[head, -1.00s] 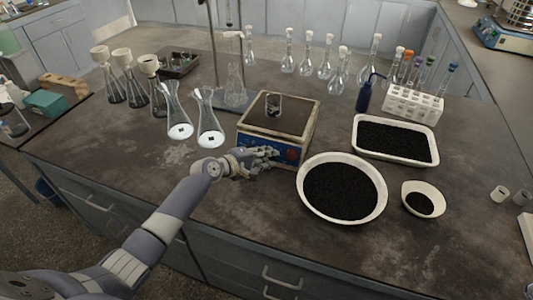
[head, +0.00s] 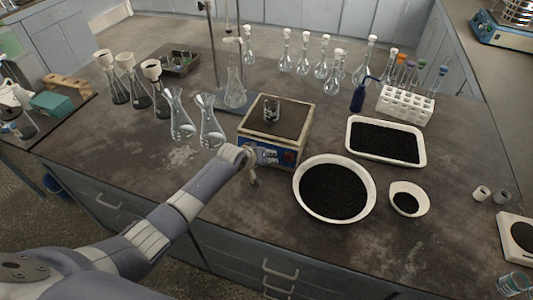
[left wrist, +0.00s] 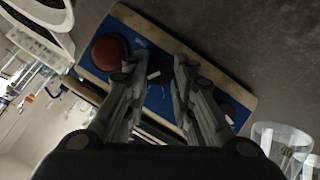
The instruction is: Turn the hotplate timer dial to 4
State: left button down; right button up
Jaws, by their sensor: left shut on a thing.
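The hotplate (head: 300,142) is a pale box with a dark top plate and a blue front panel, and a small beaker (head: 271,110) stands on it. In the left wrist view the blue panel (left wrist: 158,101) shows a large red knob (left wrist: 108,52) at left and a dark knob (left wrist: 228,108) at right. A small dark dial (left wrist: 156,74) is between them. My left gripper (head: 268,156) is at the panel, its fingers (left wrist: 156,64) shut on the small dial. The dial's marks and number are not readable. My right gripper is not in view.
Two flasks (head: 211,131) stand left of the hotplate. A bowl of black grains (head: 369,198) stands close at its right, with a tray (head: 423,157) behind. The bench front by my left arm is clear.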

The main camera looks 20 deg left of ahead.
pick_arm(q)
jog(key=shift+d+r+m+y+p, duration=0.2)
jog(key=shift+m+y+p, duration=0.45)
jog(key=shift+m, duration=0.45)
jog(key=shift+d+f+m+y+p, duration=0.2)
jog(key=shift+m+y+p, duration=0.15)
jog(key=shift+m+y, duration=0.5)
jog(key=shift+d+m+y, duration=0.1)
jog(key=shift+m+y, duration=0.2)
jog(key=shift+m, duration=0.85)
jog(key=shift+s+d+f+m+y+b, duration=0.1)
jog(key=shift+m+y+b, duration=0.1)
jog(key=shift+m+y, duration=0.25)
jog(key=shift+f+m+y+b, duration=0.15)
jog(key=shift+m+y, duration=0.1)
jog(key=shift+m, duration=0.4)
jog(key=shift+r, duration=0.1)
jog(key=c, duration=1.3)
grip_release()
jog(key=shift+c, duration=0.2)
